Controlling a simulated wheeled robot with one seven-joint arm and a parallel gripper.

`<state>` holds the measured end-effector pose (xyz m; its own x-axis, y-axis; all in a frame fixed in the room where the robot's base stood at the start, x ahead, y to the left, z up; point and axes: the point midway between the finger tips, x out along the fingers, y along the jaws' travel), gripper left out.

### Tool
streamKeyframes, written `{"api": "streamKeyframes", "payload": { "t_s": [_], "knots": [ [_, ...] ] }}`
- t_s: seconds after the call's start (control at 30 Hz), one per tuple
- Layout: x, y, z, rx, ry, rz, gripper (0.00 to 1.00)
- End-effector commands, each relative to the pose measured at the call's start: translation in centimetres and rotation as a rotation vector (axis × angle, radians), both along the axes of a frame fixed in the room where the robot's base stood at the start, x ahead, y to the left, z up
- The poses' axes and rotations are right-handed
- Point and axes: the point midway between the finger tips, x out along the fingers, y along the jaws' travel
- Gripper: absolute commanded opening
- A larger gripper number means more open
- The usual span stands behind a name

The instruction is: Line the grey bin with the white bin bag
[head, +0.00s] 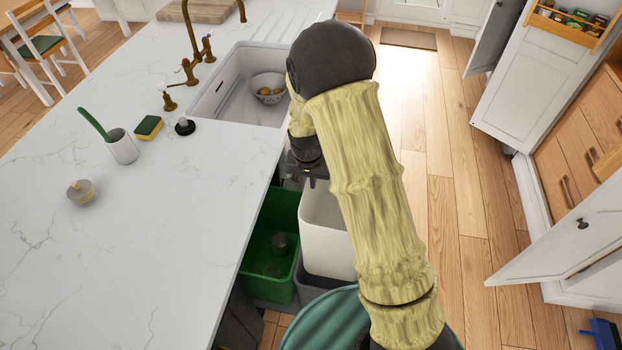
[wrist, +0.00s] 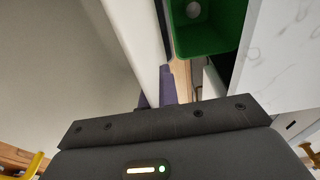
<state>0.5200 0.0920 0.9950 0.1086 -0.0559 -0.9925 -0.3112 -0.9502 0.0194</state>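The white bin bag (head: 327,240) stands open in a box shape beside the green bin, partly behind my arm. In the wrist view its pale wall (wrist: 140,35) runs down to my fingers. My gripper (wrist: 158,88) looks shut on the bag's upper edge; the fingertips are mostly hidden by the gripper body. In the head view my gripper (head: 312,178) is at the bag's far rim, beside the counter. A grey bin (head: 312,291) shows just below the bag. How deep the bag sits in it is hidden.
A green bin (head: 257,268) with a small item inside stands left of the bag, against the counter (head: 190,240). A teal rounded object (head: 325,325) is in front. A sink (head: 232,95) holds a bowl (head: 268,84). Wooden floor (head: 450,200) is clear to the right.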

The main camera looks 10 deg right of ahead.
Motion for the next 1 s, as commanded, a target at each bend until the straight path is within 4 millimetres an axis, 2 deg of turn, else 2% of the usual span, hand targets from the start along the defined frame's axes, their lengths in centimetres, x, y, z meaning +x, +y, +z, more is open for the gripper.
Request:
{"api": "streamKeyframes", "payload": {
  "t_s": [1.0],
  "knots": [
    [0.0,-0.2,-6.8,0.000,0.000,-0.004,0.00]
  ]
}}
